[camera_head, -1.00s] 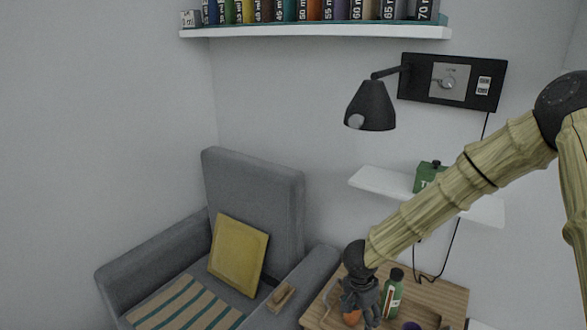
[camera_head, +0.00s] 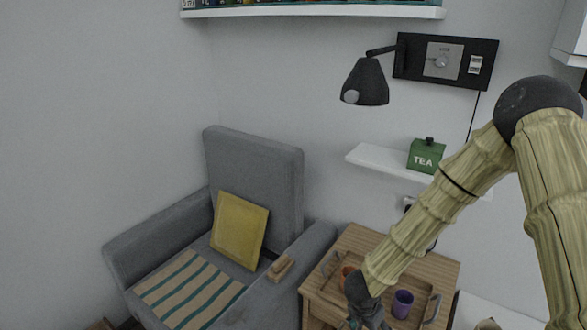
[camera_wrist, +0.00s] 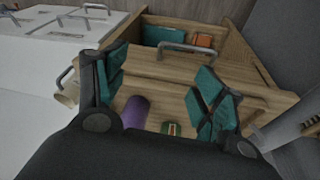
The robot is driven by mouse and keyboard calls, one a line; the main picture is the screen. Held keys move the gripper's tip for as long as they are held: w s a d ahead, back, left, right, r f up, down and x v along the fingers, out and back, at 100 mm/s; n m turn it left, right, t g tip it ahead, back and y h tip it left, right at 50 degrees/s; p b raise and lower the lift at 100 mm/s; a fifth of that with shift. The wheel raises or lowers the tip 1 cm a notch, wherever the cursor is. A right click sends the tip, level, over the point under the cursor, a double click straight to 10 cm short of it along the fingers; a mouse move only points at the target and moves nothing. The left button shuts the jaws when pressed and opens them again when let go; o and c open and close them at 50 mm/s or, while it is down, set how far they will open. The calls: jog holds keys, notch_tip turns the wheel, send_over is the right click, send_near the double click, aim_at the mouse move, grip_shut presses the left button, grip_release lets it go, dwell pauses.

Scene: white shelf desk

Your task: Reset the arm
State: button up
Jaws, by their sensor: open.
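My gripper (camera_head: 368,322) hangs at the bottom edge of the head view, in front of the wooden side table (camera_head: 365,240). Part of it is cut off by the picture edge. In the wrist view my gripper (camera_wrist: 163,88) shows two teal-padded fingers spread wide apart, with nothing between the pads. A purple cup (camera_wrist: 135,112) and a small green and red item (camera_wrist: 172,128) show below the gap between the fingers. My arm is bent, with its elbow at the right of the head view.
A grey armchair (camera_head: 253,170) is left. A lamp (camera_head: 365,82) and a shelf with a green TEA box (camera_head: 426,156) are on the wall. A white cabinet (camera_wrist: 60,50) is near.

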jog(key=s+d+f+n+y, duration=0.1)
jog(key=s+f+n, duration=0.3)
jog(key=s, duration=1)
jog(key=s+f+n+g+y, duration=0.1)
jog(key=s+f+n, duration=0.3)
jog(key=s+f, duration=0.4)
jog(key=s, duration=0.7)
jog(key=shift+s+d+f+y, duration=0.15)
jog(key=shift+s+d+y, duration=0.05)
jog(key=shift+d+y, duration=0.2)
